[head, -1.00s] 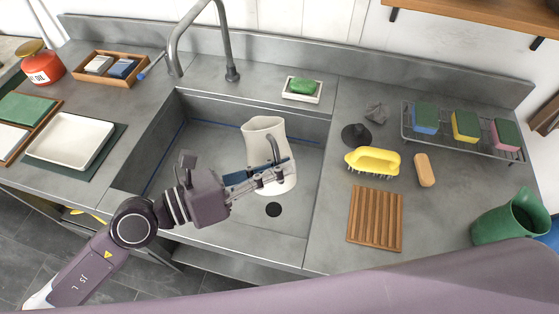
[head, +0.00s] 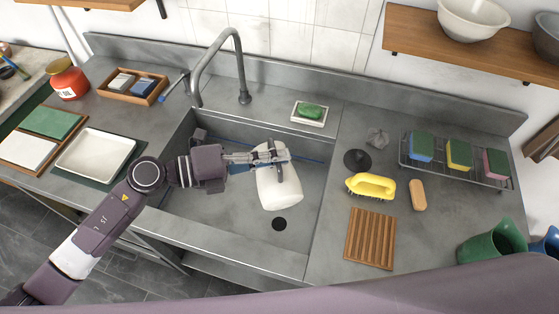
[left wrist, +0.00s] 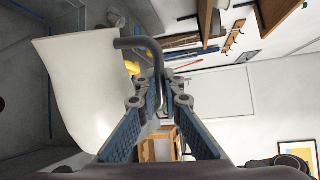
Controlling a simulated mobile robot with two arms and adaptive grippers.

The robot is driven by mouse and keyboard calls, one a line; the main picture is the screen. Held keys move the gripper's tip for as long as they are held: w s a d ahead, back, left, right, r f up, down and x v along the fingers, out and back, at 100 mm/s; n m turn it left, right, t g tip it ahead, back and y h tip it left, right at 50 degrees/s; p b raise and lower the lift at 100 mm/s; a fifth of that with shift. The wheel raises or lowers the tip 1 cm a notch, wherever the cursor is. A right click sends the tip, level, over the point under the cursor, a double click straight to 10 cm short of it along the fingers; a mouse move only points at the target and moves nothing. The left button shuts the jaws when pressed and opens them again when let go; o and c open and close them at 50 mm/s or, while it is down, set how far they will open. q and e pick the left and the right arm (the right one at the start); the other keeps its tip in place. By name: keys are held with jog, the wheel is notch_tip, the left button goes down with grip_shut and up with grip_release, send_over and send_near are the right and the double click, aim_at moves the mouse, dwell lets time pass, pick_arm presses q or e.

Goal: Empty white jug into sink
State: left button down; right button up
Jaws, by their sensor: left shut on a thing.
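The white jug (head: 279,188) is over the sink basin (head: 205,205), tilted with its base toward me and its mouth toward the back. Its inside is hidden, and no liquid shows. My left gripper (head: 277,159) reaches in from the left and is shut on the jug's grey handle. In the left wrist view the jug (left wrist: 85,90) fills the left side, and its bent handle passes between the fingertips of my left gripper (left wrist: 158,88). My right gripper is not in view.
The tap (head: 240,70) arches behind the basin, and the dark drain (head: 279,224) shows below the jug. On the right counter are a yellow brush (head: 371,186), a slatted wooden mat (head: 370,238) and a sponge rack (head: 455,165). Green soap (head: 310,112) sits behind the basin.

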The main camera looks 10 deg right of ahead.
pick_arm(q)
jog(key=w, duration=0.1)
jog(key=w+r+n+p, duration=0.1)
jog(key=shift+w+a+g, duration=0.2)
jog(key=shift+w+g, duration=0.1)
jog(key=shift+w+a+n+g, duration=0.2)
jog(key=shift+w+n+g, duration=0.1)
jog(key=shift+w+n, duration=0.8)
jog(key=shift+w+a+r+n+g, duration=0.15)
jog(key=shift+w+n, duration=0.2)
jog(key=shift+w, duration=0.35)
jog(key=shift+w+a+r+n+g, duration=0.15)
jog(key=shift+w+n, duration=0.2)
jog(key=shift+w, duration=0.35)
jog(key=shift+f, duration=0.15)
